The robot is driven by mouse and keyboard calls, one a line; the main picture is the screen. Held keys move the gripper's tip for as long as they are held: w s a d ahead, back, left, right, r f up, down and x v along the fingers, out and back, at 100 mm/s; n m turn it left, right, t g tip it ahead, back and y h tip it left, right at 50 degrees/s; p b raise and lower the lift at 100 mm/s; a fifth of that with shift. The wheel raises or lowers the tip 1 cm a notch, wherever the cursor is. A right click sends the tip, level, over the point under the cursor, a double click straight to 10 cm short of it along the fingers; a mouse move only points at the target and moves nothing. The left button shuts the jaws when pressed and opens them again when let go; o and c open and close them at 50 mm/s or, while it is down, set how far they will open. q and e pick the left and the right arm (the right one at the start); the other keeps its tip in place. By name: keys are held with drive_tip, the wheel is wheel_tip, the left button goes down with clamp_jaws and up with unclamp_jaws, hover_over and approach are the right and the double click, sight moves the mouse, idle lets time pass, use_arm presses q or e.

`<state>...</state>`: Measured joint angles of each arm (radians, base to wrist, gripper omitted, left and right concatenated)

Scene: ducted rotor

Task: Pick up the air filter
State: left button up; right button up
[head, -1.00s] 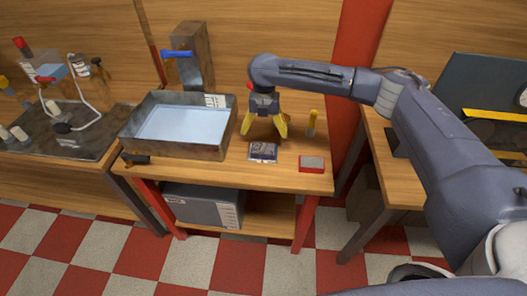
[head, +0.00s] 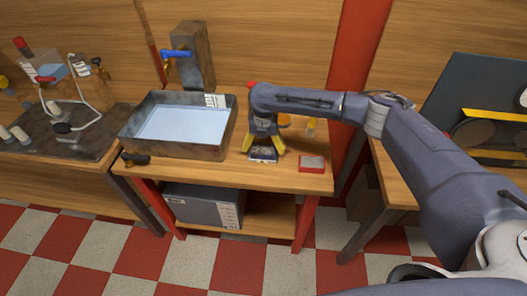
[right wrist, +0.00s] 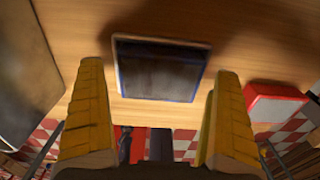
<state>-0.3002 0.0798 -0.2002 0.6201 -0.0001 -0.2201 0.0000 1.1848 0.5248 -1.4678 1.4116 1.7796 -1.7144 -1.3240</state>
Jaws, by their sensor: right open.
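The air filter (head: 262,157) appears to be the flat, dark, square piece with a pale and blue rim, lying on the wooden table. It also shows in the right wrist view (right wrist: 160,72), lying flat just beyond and between the fingers. My right gripper (head: 264,147) is open above it, pointing down, its yellow fingers on either side. In the right wrist view both fingers (right wrist: 159,75) stand wide apart with nothing between them. In the head view the gripper hides the back part of the filter. My left gripper is in neither view.
A red box with a grey top (head: 312,163) lies close to the right of the filter. A metal basin of water (head: 180,150) stands to the left. A yellow-topped item (head: 311,127) stands behind, near my right arm. A black-handled item (head: 135,160) lies at the table's left edge.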

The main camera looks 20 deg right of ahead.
drive_tip(key=shift+f, duration=0.4)
drive_tip(key=shift+c, duration=0.4)
drive_tip(key=c, duration=1)
drive_tip(key=shift+r, duration=0.1)
drive_tip(key=shift+c, duration=0.2)
